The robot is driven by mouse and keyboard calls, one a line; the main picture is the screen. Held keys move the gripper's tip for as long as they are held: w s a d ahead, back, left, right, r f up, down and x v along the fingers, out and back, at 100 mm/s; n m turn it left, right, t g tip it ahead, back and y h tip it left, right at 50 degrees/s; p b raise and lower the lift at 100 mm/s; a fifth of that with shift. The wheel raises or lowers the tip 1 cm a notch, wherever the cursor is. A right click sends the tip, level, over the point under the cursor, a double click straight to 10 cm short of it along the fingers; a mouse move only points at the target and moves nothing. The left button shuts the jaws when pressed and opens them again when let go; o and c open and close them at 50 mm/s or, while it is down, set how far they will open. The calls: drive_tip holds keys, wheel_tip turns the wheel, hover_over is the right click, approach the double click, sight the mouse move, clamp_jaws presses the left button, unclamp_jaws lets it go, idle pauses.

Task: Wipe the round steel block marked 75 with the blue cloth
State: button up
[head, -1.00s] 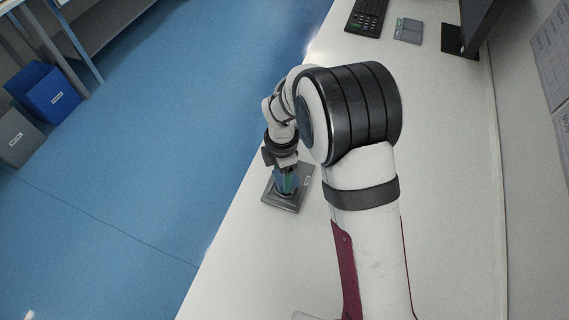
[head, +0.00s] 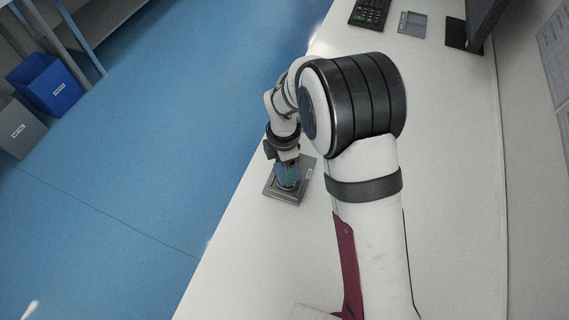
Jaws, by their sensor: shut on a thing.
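My gripper (head: 288,171) points down over a dark grey square tray (head: 293,195) near the table's left edge. It is shut on the blue cloth (head: 287,181), a small blue patch that shows between and below the fingers. The cloth is low over the middle of the tray. I cannot tell whether it touches anything there. The round steel block marked 75 is not distinguishable; my gripper and the cloth cover the middle of the tray.
The white table (head: 255,255) is clear around the tray. A keyboard (head: 370,14), a small grey device (head: 412,23) and a monitor (head: 482,22) stand at the far end. A blue bin (head: 50,84) and a grey bin (head: 18,128) stand on the blue floor at left.

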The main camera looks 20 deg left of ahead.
drive_tip(key=shift+s+a, duration=0.1)
drive_tip(key=shift+s, duration=1.15)
drive_tip(key=shift+w, duration=2)
drive_tip(key=shift+s, duration=2.1)
drive_tip(key=shift+w, duration=1.8)
drive_tip(key=shift+s, duration=1.5)
drive_tip(key=shift+s+r, duration=0.2)
drive_tip(key=shift+r, duration=0.4)
drive_tip(key=shift+s+r, duration=0.15)
drive_tip(key=shift+r, duration=3.35)
